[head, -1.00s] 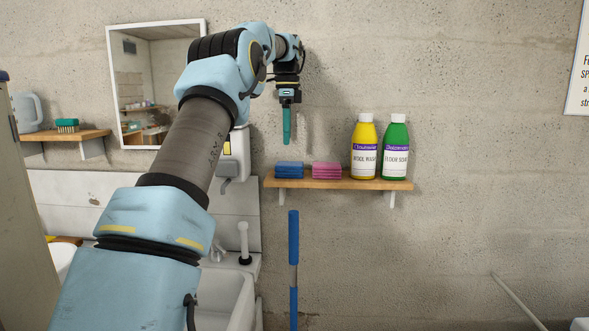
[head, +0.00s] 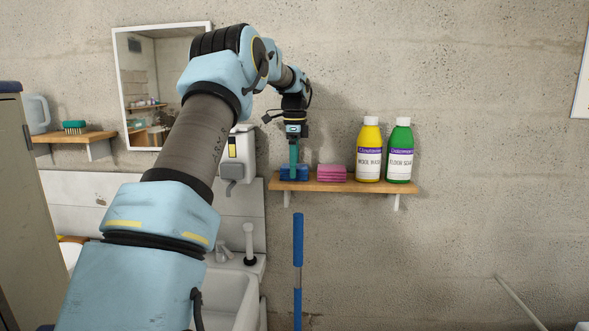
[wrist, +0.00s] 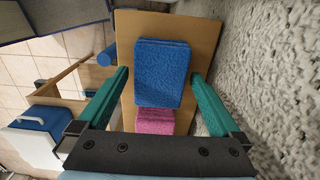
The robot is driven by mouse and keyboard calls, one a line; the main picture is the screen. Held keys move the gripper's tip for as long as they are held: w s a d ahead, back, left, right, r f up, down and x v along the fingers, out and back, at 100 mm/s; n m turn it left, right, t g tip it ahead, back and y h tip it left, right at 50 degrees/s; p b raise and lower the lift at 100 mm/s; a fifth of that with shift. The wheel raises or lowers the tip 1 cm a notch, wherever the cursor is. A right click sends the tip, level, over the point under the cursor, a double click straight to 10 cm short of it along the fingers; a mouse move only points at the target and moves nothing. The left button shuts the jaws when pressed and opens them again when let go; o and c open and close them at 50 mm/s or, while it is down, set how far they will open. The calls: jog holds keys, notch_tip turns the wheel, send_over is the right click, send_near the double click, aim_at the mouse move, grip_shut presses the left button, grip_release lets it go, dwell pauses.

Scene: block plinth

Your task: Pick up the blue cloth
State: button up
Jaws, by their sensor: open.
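The blue cloth (head: 301,174) is a folded stack at the left end of the wooden wall shelf (head: 395,188). In the wrist view the blue cloth (wrist: 163,73) lies between the two green fingers, with a gap on either side. My gripper (head: 293,172) points down over it, and in the head view its fingers partly cover the cloth. My gripper also shows open and empty in the wrist view (wrist: 162,75). I cannot tell exactly how far the fingertips are above the shelf.
A pink cloth stack (head: 332,173) lies just right of the blue one. A yellow bottle (head: 369,150) and a green bottle (head: 400,152) stand further right. The concrete wall (wrist: 252,60) rises close beside one finger. A dispenser (head: 236,157) hangs left of the shelf.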

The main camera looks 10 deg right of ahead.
jog(key=shift+f, duration=0.6)
jog(key=c, duration=1.2)
jog(key=shift+r, duration=0.1)
jog(key=shift+c, duration=0.2)
notch_tip(320, 180, up, 10)
jog(key=shift+f+b, duration=0.1)
jog(key=shift+b, duration=0.65)
jog(key=o, duration=0.7)
jog(key=c, duration=0.5)
jog(key=shift+c, duration=0.2)
